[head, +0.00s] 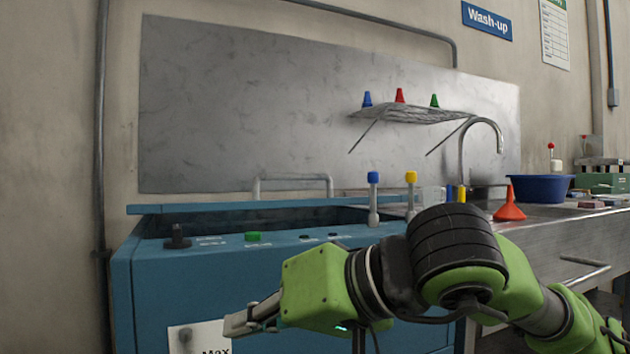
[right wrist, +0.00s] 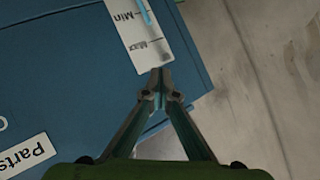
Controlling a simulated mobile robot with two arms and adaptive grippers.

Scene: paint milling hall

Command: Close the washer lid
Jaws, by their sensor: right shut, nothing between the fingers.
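The washer (head: 215,280) is a blue box at the left, with a dark open tank in its top. A blue slab that looks like its lid (head: 200,208) shows nearly edge-on along the rear of the opening. A grey bar handle (head: 292,180) stands above that slab; I cannot tell how it is fixed. My right gripper (head: 236,325) is low in front of the washer's front face, pointing left, shut and empty. In the right wrist view its fingertips (right wrist: 158,78) meet beside the white Min/Max label (right wrist: 140,38). My left gripper is not in view.
The washer's front rim has a black knob (head: 177,238) and a green button (head: 252,237). A steel sink counter holds a red funnel (head: 510,206) and blue basin (head: 541,188).

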